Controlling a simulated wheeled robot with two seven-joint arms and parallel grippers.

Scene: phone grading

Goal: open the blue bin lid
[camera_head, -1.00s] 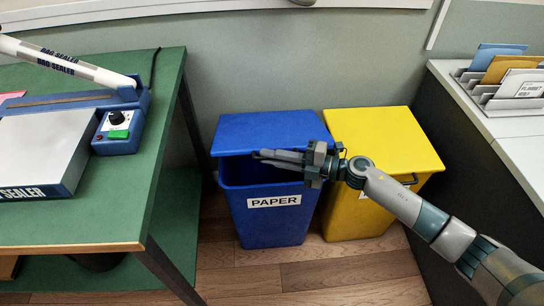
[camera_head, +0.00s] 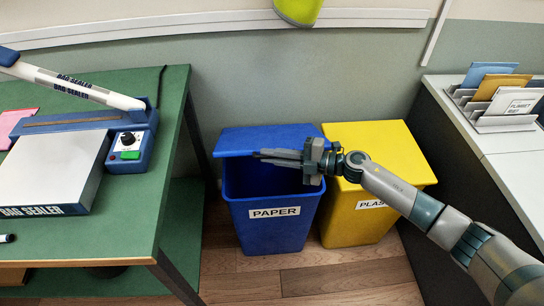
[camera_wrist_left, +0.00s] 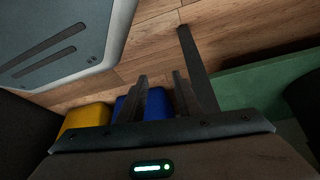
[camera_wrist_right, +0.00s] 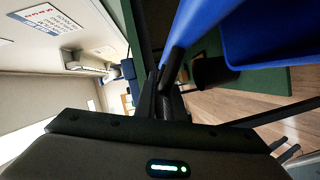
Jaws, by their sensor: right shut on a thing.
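The blue bin (camera_head: 270,235) with the PAPER label stands on the floor in the middle of the head view. Its blue lid (camera_head: 262,138) has its front edge raised, and a dark opening shows below that edge. My right gripper (camera_head: 278,156) is shut on the front edge of the lid. In the right wrist view the lid (camera_wrist_right: 197,20) runs as a blue strip down to the fingers (camera_wrist_right: 165,85). My left gripper (camera_wrist_left: 160,97) is open and empty in its own wrist view, with the blue bin (camera_wrist_left: 156,103) farther off beyond its fingers. The left gripper is outside the head view.
A yellow bin (camera_head: 345,225) with a partly hidden label stands close on the right of the blue bin. A green table (camera_head: 120,225) with a bag sealer (camera_head: 50,170) is on the left. A counter (camera_head: 500,140) with a file rack (camera_head: 490,118) is on the right.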

